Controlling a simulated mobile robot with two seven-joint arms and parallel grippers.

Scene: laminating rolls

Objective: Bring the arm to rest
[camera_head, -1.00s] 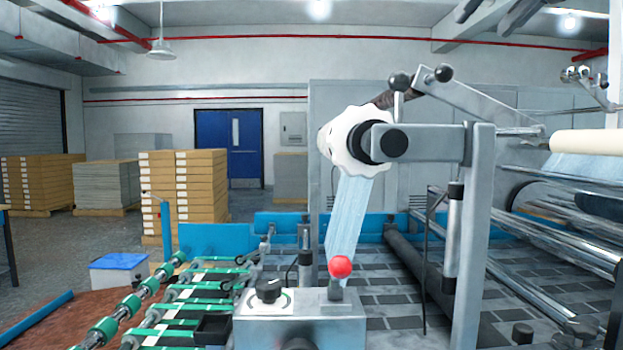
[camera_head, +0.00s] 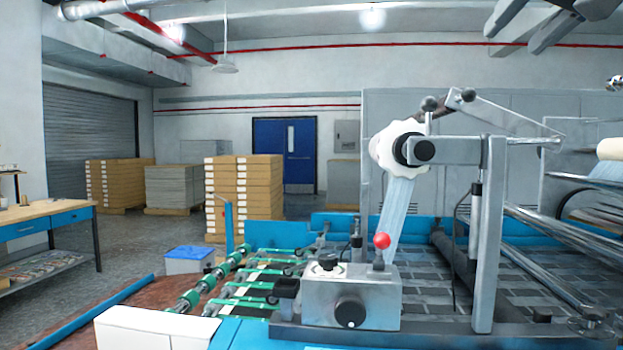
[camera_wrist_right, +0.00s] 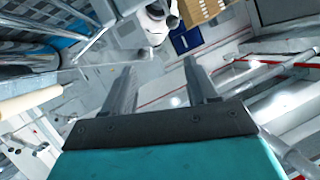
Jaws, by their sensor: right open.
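My right gripper (camera_head: 513,40) is high at the top right of the head view, above the machine. Its two fingers are apart with nothing between them. The right wrist view also shows this gripper (camera_wrist_right: 158,66) with spread, empty fingers. Below it in the head view, a white roll (camera_head: 385,150) sits on a black-ended shaft, with a pale blue film (camera_head: 397,215) running down from it. My left gripper does not show.
A metal post (camera_head: 488,240) rises right of the roll. A workbench (camera_head: 50,220) is at the left. The air around the gripper looks clear.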

